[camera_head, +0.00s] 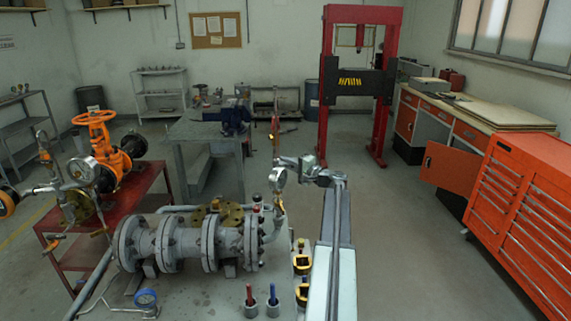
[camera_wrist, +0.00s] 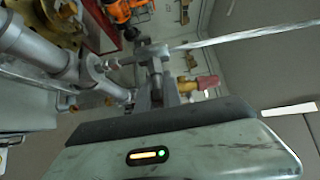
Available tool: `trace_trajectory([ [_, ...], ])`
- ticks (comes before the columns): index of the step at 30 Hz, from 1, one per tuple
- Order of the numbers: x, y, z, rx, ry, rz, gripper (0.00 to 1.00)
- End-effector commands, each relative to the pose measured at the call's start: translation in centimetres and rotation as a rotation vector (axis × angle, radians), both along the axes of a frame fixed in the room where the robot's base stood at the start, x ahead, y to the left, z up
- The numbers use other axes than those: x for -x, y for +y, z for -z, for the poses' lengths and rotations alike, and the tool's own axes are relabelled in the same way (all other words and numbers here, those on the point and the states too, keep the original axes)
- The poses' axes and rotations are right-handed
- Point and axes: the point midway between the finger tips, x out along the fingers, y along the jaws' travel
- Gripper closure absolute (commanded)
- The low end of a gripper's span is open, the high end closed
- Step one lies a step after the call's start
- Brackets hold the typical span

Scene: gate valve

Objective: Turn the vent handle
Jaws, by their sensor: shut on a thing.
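In the wrist view my gripper (camera_wrist: 154,62) is shut on a small grey metal part at the fitting beside the thick grey pipe (camera_wrist: 97,72). That part appears to be the vent handle, but its shape is mostly hidden by the jaws. The flanged grey valve assembly (camera_head: 185,243) lies on the bench below and to the left of my gripper.
An orange handwheel valve (camera_head: 105,155) stands on a red table at the left. Two small cups with red and blue tools (camera_head: 261,302) stand at the bench front. A red press frame (camera_head: 360,80) stands behind. An orange drawer cabinet (camera_head: 530,205) is at the right, with open floor before it.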

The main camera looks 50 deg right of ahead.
Motion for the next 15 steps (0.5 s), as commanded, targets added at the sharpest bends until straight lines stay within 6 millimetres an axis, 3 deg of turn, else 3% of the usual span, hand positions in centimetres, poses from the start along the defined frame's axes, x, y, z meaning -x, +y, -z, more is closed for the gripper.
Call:
trace_trajectory([
  [15,-0.04,-0.46,0.07,0.214,-0.221,0.005,1.0],
])
